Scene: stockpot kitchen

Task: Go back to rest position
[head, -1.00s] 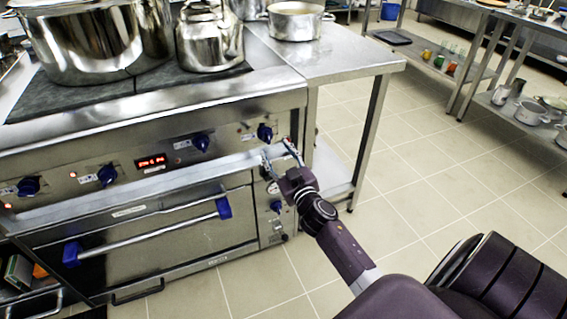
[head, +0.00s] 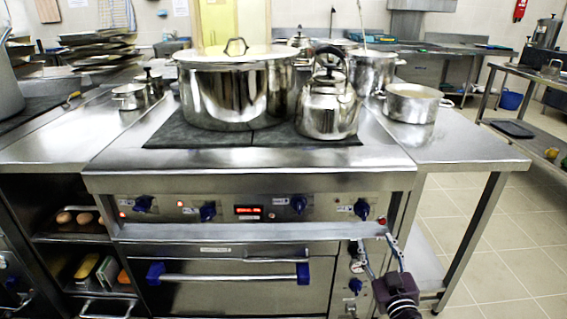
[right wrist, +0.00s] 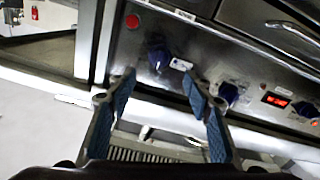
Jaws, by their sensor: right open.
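My right gripper (head: 379,250) is at the lower right in the head view, in front of the right end of the stove front (head: 270,180). It is open, with nothing between its fingers. In the right wrist view the two blue-padded fingers (right wrist: 160,88) stand apart, with a dark blue knob (right wrist: 157,52) of the stove beyond them. That knob also shows in the head view (head: 361,209). I cannot tell whether the fingers touch the front rail (head: 240,231). My left gripper is out of view.
A large lidded stockpot (head: 225,95) and a kettle (head: 328,105) stand on the stove top. An open pot (head: 411,103) stands on the steel side table (head: 455,145). An oven handle (head: 230,277) juts out below the rail. Tiled floor (head: 500,260) is clear at the right.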

